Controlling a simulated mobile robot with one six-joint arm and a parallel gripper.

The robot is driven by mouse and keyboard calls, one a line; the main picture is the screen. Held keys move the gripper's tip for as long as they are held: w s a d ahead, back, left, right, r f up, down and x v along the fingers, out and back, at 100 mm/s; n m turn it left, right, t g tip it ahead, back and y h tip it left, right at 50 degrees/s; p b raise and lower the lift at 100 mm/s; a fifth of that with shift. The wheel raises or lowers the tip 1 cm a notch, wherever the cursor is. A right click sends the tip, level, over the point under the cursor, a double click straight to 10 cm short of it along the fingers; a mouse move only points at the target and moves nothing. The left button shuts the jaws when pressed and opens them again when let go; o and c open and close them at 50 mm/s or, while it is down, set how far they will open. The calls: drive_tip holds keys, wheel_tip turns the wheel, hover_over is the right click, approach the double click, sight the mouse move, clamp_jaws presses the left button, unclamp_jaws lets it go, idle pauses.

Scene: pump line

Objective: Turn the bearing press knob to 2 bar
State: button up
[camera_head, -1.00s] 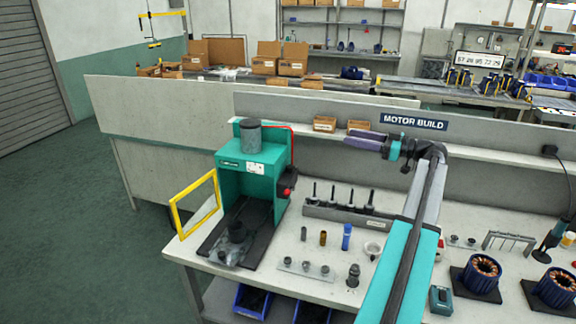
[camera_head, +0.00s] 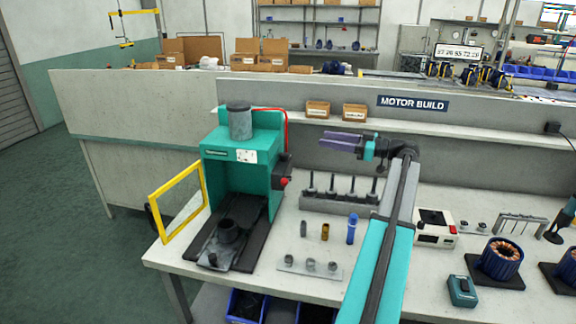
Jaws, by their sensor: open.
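The teal bearing press (camera_head: 237,150) stands at the left end of the bench, with a grey cylinder on top. A dark box with a red round part (camera_head: 281,183) is on its right side. I cannot tell whether this red part is the pressure knob, and no bar scale can be read. My gripper (camera_head: 324,141), with purple fingers pointing left, is raised in front of the back panel, to the right of the press and apart from it. It is open and holds nothing that I can see.
A yellow-framed guard (camera_head: 177,201) stands out left of the press. A rack of upright pins (camera_head: 339,197) and several small parts lie right of the press. A white device (camera_head: 435,228) and motor stators (camera_head: 501,259) are right of my arm.

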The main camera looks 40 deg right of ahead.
drive_tip(key=b, duration=0.8)
approach(284, 157)
drive_tip(key=s+d, duration=0.3)
drive_tip(key=s, duration=0.1)
drive_tip(key=shift+s+d, duration=0.35)
drive_tip(key=shift+d, duration=0.05)
drive_tip(key=shift+w+r, duration=0.1)
drive_tip(key=p+x, duration=0.2)
drive_tip(key=x, duration=1.1)
drive_tip(key=shift+w+a+p, duration=0.2)
drive_tip(key=shift+w+p, duration=0.1)
drive_tip(key=shift+p, duration=0.1)
drive_tip(key=c, duration=1.1)
